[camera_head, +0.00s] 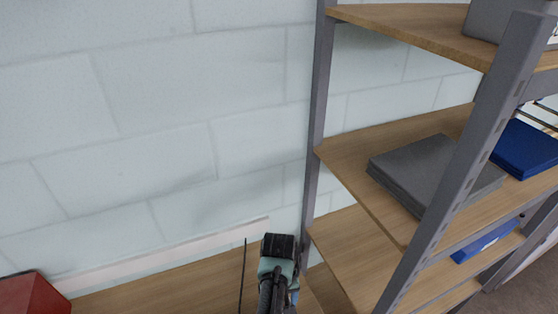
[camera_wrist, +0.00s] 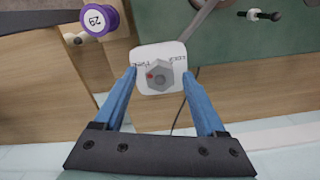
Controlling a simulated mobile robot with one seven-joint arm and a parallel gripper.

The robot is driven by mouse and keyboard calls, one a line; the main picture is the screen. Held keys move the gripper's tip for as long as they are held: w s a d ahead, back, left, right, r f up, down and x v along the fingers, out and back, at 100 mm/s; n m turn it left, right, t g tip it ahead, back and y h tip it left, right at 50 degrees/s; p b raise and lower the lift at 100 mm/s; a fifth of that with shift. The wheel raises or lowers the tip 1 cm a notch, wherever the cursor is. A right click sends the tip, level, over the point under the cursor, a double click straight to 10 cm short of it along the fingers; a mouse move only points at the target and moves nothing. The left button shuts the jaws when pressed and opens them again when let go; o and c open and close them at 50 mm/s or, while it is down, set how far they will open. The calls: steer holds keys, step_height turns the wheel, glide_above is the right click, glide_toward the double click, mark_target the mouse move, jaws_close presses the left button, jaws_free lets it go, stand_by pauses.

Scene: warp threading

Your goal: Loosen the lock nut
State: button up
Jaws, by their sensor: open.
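The lock nut (camera_wrist: 159,74) is a grey hexagon with a red dot on its left side. It sits on a white rounded plate (camera_wrist: 173,50) with small dark lettering that is hard to read. My gripper (camera_wrist: 159,74) has two blue fingers, open, one on each side of the plate in the wrist view. The nut shows between the fingertips, and no contact with it is visible. In the head view my arm's end shows at the bottom centre, with the fingers and the nut not visible there.
In the wrist view a purple spool (camera_wrist: 97,19) marked 29 is at upper left. A grey lever (camera_wrist: 202,17) and a green panel (camera_wrist: 255,45) are at upper right. In the head view, a shelf rack (camera_head: 400,150) stands right and a red box (camera_head: 33,295) lower left.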

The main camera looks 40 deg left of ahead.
steer(key=shift+r, duration=0.15)
step_height(320, 180, up, 13)
steer(key=b, duration=0.1)
stand_by(0.8)
